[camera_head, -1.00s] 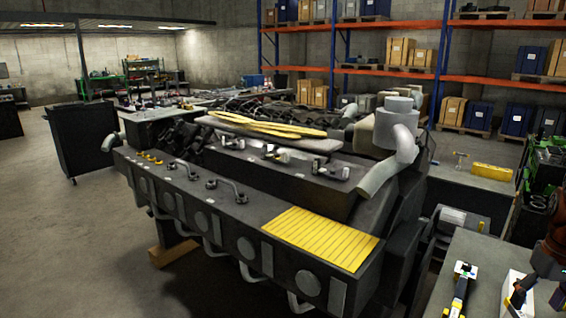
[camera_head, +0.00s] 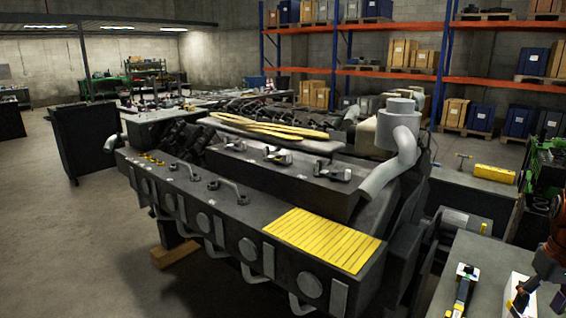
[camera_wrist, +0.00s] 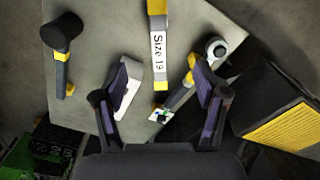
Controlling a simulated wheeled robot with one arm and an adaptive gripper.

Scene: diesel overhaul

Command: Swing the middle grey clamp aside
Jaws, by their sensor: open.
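In the head view, three grey clamps sit in a row on the engine's raised dark ledge. The middle grey clamp (camera_head: 277,155) lies between the left clamp (camera_head: 236,146) and the right clamp (camera_head: 333,172). They are small here, so how the middle one is set is hard to tell. My gripper (camera_wrist: 163,88) is open and empty in the wrist view, its two fingers apart over a grey bench top. It is away from the clamps, which do not show in the wrist view.
Below my gripper lie a mallet (camera_wrist: 62,40), a yellow-grey tool labelled Size 19 (camera_wrist: 158,48) and a ratchet-like tool (camera_wrist: 182,93). The engine (camera_head: 210,211) fills the middle of the head view, with a yellow ribbed panel (camera_head: 322,240) on top. Open floor lies to the left.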

